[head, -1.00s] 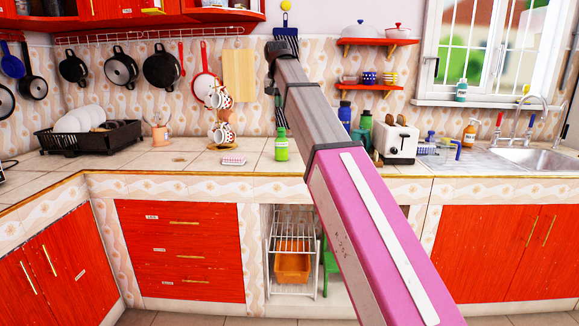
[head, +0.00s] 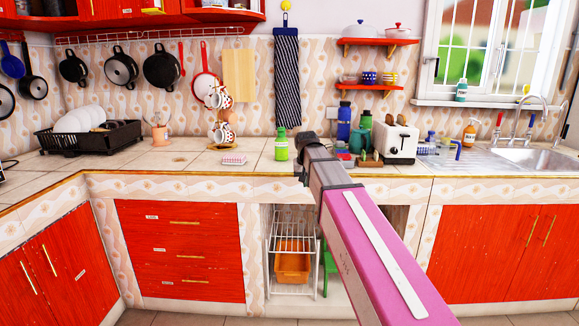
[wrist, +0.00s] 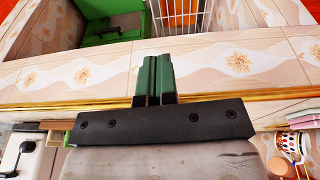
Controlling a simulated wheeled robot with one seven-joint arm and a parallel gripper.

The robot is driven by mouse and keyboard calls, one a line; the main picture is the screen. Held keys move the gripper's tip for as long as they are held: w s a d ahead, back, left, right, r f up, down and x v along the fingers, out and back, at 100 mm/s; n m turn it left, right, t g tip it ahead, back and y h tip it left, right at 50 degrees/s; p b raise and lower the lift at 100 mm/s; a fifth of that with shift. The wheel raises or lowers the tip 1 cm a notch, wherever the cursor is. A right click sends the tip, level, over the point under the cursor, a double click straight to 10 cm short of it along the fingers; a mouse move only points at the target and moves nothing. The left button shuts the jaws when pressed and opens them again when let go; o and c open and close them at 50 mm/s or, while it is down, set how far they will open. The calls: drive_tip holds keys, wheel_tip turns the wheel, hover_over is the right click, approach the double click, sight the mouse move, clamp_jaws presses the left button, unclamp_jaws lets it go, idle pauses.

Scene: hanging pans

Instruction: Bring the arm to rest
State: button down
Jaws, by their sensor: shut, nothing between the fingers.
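My arm (head: 365,245) reaches up from the lower right of the head view, a pink link with a white stripe. Its dark far end (head: 308,143) is in front of the counter's front edge, right of the green bottle. In the wrist view, which looks upside down, my gripper (wrist: 154,66) has its two green fingers pressed together with nothing between them. They show against the patterned counter front (wrist: 80,75). In the head view the fingers are hidden or cannot be made out.
The tiled counter (head: 185,161) holds a green bottle (head: 281,145), mugs on a stand (head: 223,133), a toaster (head: 396,141) and a dish rack (head: 90,138). Below, a white wire rack (head: 292,225) holds an orange basket (head: 292,268). Pans (head: 161,68) and a striped towel (head: 287,80) hang behind.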

drive_tip(key=s+d+f+g, duration=0.1)
drive_tip(key=s+d+f, duration=0.3)
drive_tip(key=s+f, duration=0.3)
drive_tip(key=s+d+f, duration=0.4)
drive_tip(key=s+f, duration=0.4)
drive_tip(key=f, duration=0.5)
drive_tip(key=s+d+f+g, duration=0.1)
drive_tip(key=s+d+f, duration=0.3)
drive_tip(key=s+f, duration=0.3)
wheel_tip(320, 180, down, 3)
drive_tip(key=shift+s+d+f+g, duration=0.15)
drive_tip(key=shift+d+g, duration=0.1)
drive_tip(key=shift+g, duration=0.05)
